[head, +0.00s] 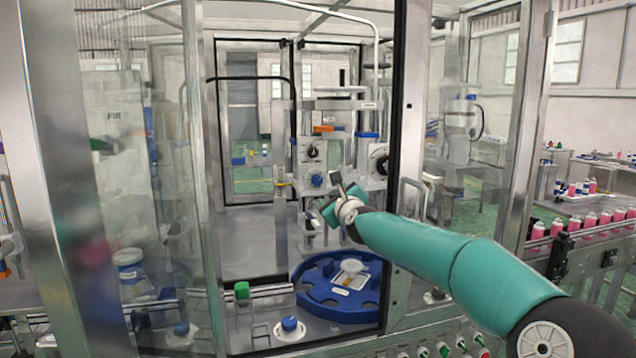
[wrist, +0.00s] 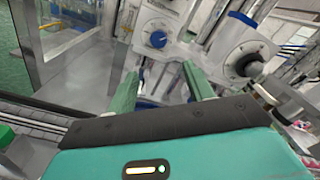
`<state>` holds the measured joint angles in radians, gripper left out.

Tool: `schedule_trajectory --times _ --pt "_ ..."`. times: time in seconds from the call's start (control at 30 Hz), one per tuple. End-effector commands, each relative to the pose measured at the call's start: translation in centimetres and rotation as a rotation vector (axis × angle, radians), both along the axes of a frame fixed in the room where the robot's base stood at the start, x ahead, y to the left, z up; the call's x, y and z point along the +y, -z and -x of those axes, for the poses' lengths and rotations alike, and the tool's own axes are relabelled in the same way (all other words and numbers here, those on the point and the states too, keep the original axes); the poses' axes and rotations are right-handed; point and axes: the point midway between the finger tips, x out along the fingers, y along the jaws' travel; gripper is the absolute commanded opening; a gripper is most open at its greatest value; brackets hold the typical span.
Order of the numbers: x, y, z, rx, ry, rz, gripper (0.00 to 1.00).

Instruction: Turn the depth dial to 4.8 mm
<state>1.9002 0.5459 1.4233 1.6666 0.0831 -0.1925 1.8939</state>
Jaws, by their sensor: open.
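Two small dials sit on a grey panel inside the machine: one with a black knob (head: 313,152) and, below it, one with a blue knob (head: 316,180). The blue knob also shows in the wrist view (wrist: 158,39), beyond my fingertips. A larger round dial with a scale (head: 380,163) is on the block to the right; it also shows in the wrist view (wrist: 247,63). I cannot read any label or setting, so I cannot tell which is the depth dial. My gripper (wrist: 160,80) is open and empty, its green fingers apart and short of the panel.
A blue round turntable (head: 310,290) lies below my arm. Door frames and a door handle (head: 404,200) stand close beside the arm. Pink cans (head: 590,220) line a conveyor at the right. The grey deck (head: 245,240) left of the turntable is mostly clear.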

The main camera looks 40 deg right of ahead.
Motion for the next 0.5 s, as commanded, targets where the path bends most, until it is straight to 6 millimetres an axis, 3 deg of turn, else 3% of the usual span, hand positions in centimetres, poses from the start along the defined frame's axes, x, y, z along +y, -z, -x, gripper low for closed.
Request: schedule_trajectory --times 0.23,0.5 --pt "0.4 -0.7 -0.2 -0.040 -0.017 -0.068 0.52" --pt "-0.6 -0.7 -2.4 -0.039 -0.017 -0.063 0.52"
